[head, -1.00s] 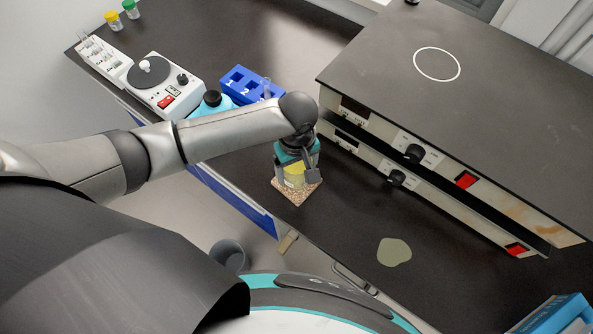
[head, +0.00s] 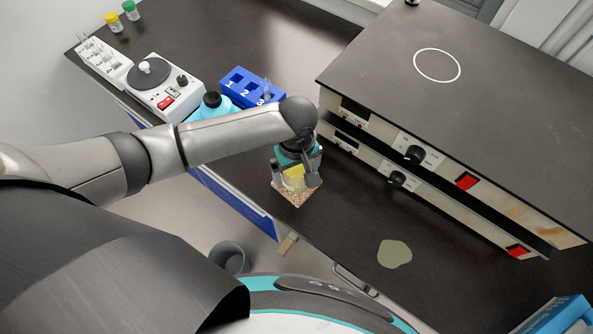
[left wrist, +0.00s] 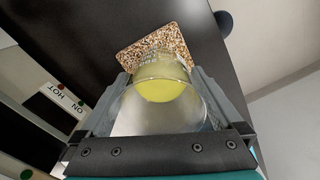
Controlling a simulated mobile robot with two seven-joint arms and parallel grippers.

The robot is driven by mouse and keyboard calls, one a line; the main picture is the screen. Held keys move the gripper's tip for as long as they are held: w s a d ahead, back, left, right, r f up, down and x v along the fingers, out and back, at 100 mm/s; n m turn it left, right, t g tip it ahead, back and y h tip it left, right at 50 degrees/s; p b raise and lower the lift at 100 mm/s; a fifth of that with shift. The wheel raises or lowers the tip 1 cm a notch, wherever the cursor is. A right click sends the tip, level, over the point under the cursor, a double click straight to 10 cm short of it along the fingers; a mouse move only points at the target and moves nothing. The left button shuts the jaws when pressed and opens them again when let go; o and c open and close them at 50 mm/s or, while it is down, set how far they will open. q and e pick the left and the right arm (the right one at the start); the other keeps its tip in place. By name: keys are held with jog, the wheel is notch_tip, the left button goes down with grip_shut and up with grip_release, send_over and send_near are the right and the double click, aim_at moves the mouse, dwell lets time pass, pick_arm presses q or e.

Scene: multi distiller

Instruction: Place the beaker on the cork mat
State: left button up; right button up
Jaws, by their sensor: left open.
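The beaker (head: 294,180) is clear glass with yellow liquid in it. It stands upright and appears to rest on the cork mat (head: 298,198), a speckled brown square near the bench's front edge. In the left wrist view the beaker (left wrist: 158,90) sits between the fingers, with the cork mat (left wrist: 150,46) beneath and beyond it. My left gripper (head: 295,178) points down around the beaker, jaws open, one finger on each side. Whether a finger still touches the glass I cannot tell. The gripper partly hides the beaker in the head view. My right gripper is not in view.
A stacked hotplate unit (head: 455,130) with knobs and red switches stands close to the right. Behind my arm are a blue numbered rack (head: 238,76), a blue bottle (head: 211,103) and a white stirrer (head: 165,90). A greenish spill (head: 394,253) lies on the bare bench at front right.

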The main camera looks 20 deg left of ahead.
pick_arm(q)
notch_tip(320, 180, up, 12)
jog(key=p, duration=0.2)
jog(key=shift+p, duration=0.4)
jog(key=shift+f, duration=0.1)
